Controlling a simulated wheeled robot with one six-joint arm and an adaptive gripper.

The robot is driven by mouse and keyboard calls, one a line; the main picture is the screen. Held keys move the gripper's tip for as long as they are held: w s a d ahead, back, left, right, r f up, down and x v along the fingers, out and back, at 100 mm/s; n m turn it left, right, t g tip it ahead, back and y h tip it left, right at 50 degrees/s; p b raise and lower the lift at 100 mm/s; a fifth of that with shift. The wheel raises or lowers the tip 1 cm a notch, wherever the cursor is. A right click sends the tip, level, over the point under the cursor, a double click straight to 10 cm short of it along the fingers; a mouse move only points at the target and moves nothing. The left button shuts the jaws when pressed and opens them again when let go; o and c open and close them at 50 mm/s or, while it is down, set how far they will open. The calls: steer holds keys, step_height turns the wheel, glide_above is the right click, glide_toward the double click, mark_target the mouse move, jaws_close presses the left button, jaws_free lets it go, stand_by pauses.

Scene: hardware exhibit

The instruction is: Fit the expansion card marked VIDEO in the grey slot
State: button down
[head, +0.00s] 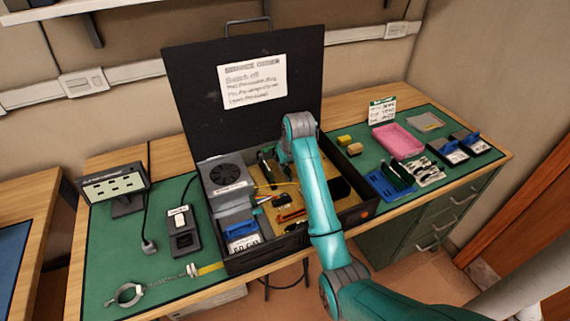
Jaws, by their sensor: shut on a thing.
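The open black computer case (292,240) stands mid-bench with a tan board (290,190) inside. My arm reaches over it from the front right and hides part of the board. My gripper (268,158) is small, dark and partly hidden near the back of the case. It is shut on a small dark thing that I cannot identify. A blue rack (378,186) at the right holds a dark green card (399,172). No VIDEO marking is readable. I cannot make out the grey slot; coloured strips, one orange (291,214), lie on the board.
The raised lid (190,90) carries a paper notice (252,81). At the left are a small display (114,187), a switch box (184,240) and a wrist strap (128,294). The left mat has free room.

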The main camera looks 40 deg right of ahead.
steer(key=c, duration=1.2)
jaws_free()
steer(key=o, duration=0.3)
steer(key=shift+r, duration=0.7)
steer(key=shift+r, duration=2.95)
